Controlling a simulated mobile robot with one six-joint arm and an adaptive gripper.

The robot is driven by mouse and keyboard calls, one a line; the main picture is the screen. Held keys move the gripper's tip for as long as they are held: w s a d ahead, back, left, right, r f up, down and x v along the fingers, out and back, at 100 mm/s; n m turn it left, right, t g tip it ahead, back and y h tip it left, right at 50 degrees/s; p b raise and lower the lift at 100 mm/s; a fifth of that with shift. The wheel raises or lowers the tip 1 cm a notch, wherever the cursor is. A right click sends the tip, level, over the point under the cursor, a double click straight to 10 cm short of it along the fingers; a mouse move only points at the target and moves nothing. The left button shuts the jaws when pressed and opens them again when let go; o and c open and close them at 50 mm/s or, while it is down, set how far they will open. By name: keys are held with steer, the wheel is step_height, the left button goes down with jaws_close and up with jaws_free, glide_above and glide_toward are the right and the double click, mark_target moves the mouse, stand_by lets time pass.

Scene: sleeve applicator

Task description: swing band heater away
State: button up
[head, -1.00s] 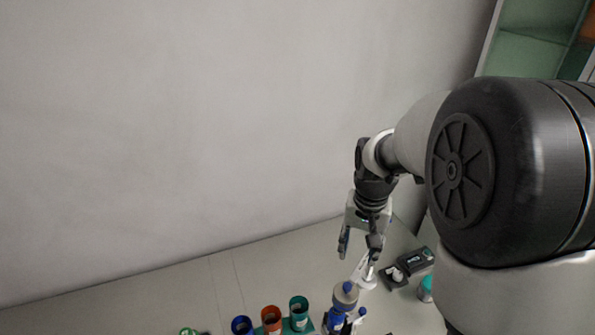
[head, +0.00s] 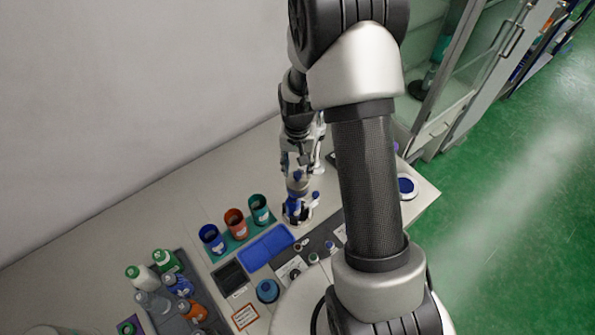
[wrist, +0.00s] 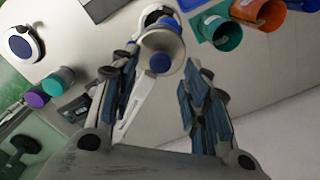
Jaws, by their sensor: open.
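The blue and white sleeve applicator (head: 298,205) stands upright on the table, partly hidden behind my gripper in the head view. In the wrist view its round grey-white top with a blue centre (wrist: 160,48) lies just ahead of my fingertips. A white bar (wrist: 136,104) runs from beside that top back between my fingers; it looks like the band heater's arm, but I cannot tell for sure. My gripper (wrist: 160,78) is open, one finger on each side of the bar, the left finger closer to it. It also shows above the applicator in the head view (head: 297,168).
Blue, orange (head: 236,222) and teal cups stand left of the applicator. A blue tray (head: 266,247) lies in front of them. A rack of bottles (head: 172,290) is at the lower left. A round white and blue dish (head: 405,187) sits near the table's right edge.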

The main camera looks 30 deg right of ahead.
mark_target(298, 173)
steer(key=shift+f, duration=1.7)
steer(key=shift+c, duration=0.4)
jaws_close()
